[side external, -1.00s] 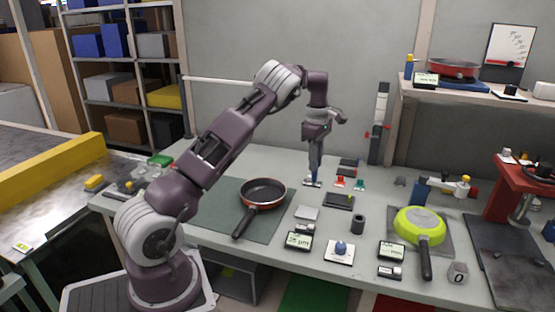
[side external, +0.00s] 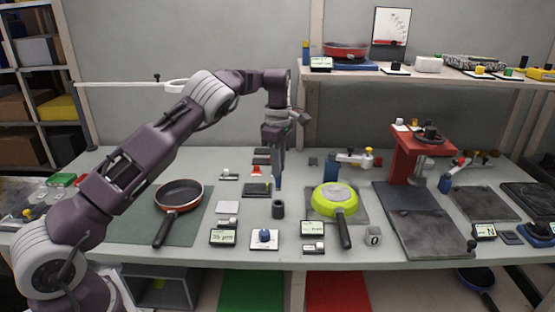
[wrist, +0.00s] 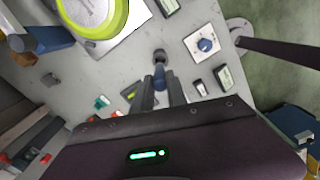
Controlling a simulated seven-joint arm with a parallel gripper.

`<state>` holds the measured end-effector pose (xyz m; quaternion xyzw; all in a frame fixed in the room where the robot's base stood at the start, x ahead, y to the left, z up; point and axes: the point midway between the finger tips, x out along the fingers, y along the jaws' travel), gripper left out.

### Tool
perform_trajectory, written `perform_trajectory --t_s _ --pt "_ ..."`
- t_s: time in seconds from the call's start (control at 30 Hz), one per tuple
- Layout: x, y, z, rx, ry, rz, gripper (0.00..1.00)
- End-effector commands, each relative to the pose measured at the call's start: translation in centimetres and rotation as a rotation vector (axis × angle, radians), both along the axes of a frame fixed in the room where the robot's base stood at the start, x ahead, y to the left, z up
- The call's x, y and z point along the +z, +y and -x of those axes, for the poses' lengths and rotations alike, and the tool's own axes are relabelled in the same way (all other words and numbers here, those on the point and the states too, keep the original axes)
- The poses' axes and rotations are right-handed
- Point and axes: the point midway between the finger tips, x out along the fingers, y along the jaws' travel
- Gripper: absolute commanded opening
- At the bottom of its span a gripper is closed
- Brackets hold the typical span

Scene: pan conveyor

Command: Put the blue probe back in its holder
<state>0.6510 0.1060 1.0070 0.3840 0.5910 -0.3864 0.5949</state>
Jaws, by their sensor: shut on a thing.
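My gripper (side external: 278,174) points down over the grey bench, shut on the blue probe (side external: 278,184). In the wrist view the probe (wrist: 160,76) sits between the two dark fingers, with its blue part showing. A short dark cylinder with an open top, seemingly the holder (side external: 279,209), stands upright on the bench just below the probe. In the wrist view the holder (wrist: 159,56) lies just beyond the probe's end. The probe appears above the holder and apart from it; its lower tip is hard to make out.
A green pan (side external: 335,198) lies upside down on a plate right of the holder. A dark pan (side external: 179,194) rests on a green mat at left. A blue-knobbed dial (side external: 265,237) and small displays (side external: 223,237) stand in front. A red press (side external: 420,150) is farther right.

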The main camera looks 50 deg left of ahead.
Motion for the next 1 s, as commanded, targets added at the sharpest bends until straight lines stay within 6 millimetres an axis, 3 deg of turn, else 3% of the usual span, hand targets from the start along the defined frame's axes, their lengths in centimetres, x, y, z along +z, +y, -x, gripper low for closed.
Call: perform_trajectory --t_s 0.33,1.0 --pt "-3.4 0.0 0.0 -0.001 0.001 0.000 0.00" --pt "-3.7 0.0 0.0 0.000 0.000 -0.001 0.00"
